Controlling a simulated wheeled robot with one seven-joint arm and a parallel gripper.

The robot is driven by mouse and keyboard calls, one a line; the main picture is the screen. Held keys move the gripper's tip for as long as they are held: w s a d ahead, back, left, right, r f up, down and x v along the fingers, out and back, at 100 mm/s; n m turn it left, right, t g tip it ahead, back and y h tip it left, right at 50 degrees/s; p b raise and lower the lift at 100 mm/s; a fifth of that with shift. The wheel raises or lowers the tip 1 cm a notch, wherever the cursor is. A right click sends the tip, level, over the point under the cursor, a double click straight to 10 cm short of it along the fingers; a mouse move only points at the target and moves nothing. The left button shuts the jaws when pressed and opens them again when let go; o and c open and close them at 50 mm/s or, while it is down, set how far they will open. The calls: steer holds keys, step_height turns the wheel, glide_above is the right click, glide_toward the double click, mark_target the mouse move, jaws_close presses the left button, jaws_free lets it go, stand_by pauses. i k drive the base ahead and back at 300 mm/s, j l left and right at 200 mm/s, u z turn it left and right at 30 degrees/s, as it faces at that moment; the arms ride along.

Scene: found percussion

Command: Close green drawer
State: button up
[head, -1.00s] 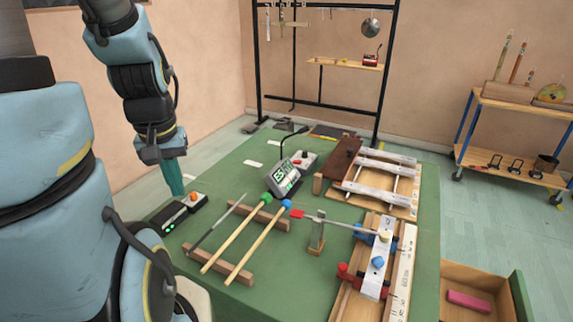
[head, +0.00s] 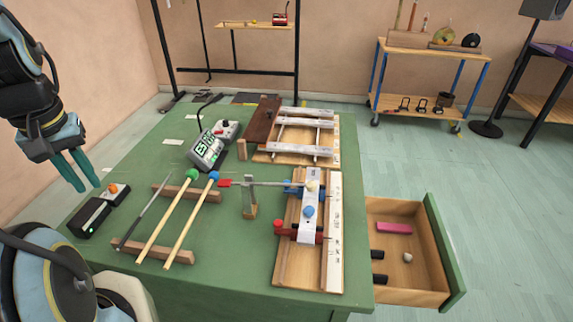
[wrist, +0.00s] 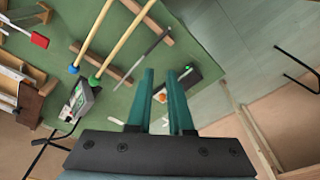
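The green drawer (head: 445,250) is pulled open at the right side of the green table (head: 215,285). Its front is green and its inside is bare wood. In it lie a pink block (head: 394,228), a small pale lump (head: 407,257) and dark cylinders (head: 379,280). My gripper (head: 85,181) is above the table's left edge, far from the drawer, with its teal fingers apart and nothing between them. In the wrist view my gripper (wrist: 168,75) points down at the table, fingers parted. The drawer does not show in the wrist view.
Mallets (head: 167,222) on wooden rests, a meter (head: 207,150), a black box (head: 90,219) and a clamped wooden board (head: 333,235) crowd the table. A wheeled cart (head: 425,50) stands at the back right. The floor (head: 500,200) right of the drawer is clear.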

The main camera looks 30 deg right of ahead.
mark_target(433, 279)
steer(key=k+l, duration=0.55)
steer(key=k, duration=0.15)
steer(key=k+l, duration=0.35)
steer(key=l, duration=0.2)
steer(key=k+l, duration=0.3)
steer(key=l, duration=0.2)
steer(key=k+l+u, duration=0.1)
steer(key=k+l, duration=0.25)
steer(key=l, duration=0.2)
steer(key=k+l, duration=0.35)
steer(key=l, duration=0.15)
steer(key=k+l, duration=0.1)
steer(key=l, duration=0.2)
steer(key=k+l, duration=0.1)
steer(key=l, duration=0.2)
